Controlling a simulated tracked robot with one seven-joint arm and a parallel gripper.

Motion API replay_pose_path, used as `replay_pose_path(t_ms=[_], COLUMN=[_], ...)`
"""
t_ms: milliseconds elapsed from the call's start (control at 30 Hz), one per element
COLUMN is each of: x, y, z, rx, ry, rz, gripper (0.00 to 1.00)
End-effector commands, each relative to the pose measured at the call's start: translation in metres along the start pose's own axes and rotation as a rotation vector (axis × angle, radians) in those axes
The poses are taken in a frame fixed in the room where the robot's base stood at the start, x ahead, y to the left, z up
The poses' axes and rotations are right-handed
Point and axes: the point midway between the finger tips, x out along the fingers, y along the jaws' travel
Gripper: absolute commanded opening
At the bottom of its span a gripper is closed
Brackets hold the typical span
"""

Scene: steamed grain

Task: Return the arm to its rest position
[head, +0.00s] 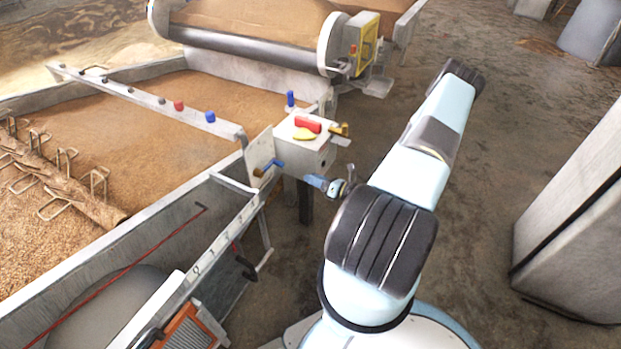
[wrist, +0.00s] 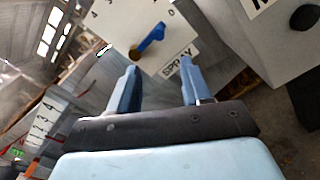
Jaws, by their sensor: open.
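My gripper (wrist: 160,88) is open and empty in the wrist view, its two blue fingers standing apart. Beyond the fingertips is a white panel (wrist: 120,18) with a blue lever (wrist: 150,38), numbers and a SPRAY label (wrist: 180,65). I see clear space between the fingers and the lever. In the head view, the gripper end (head: 314,181) shows small beside the control box, right of the blue lever (head: 268,168). My arm extends up and away from the base, and its upper link hides part of the wrist.
A grain trough (head: 120,215) with a metal rail (head: 150,102) lies on the left. The control box (head: 305,150) carries a red part on top. A roller machine (head: 250,55) stands behind. A grey cabinet (head: 570,220) stands at right. Bare floor (head: 480,210) lies between it and my arm.

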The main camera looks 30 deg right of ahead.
Motion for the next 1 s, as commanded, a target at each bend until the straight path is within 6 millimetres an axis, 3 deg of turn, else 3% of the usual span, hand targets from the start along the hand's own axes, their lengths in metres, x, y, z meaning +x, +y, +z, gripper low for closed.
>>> replay_pose_path(t_ms=[400,567,1000], x=[0.000,0.004,0.026], y=[0.000,0.007,0.081], z=[0.000,0.011,0.085], rx=[-0.001,-0.040,-0.380], ry=[0.001,0.027,0.261], rz=[0.001,0.033,0.318], gripper=[0.48,0.48,0.48])
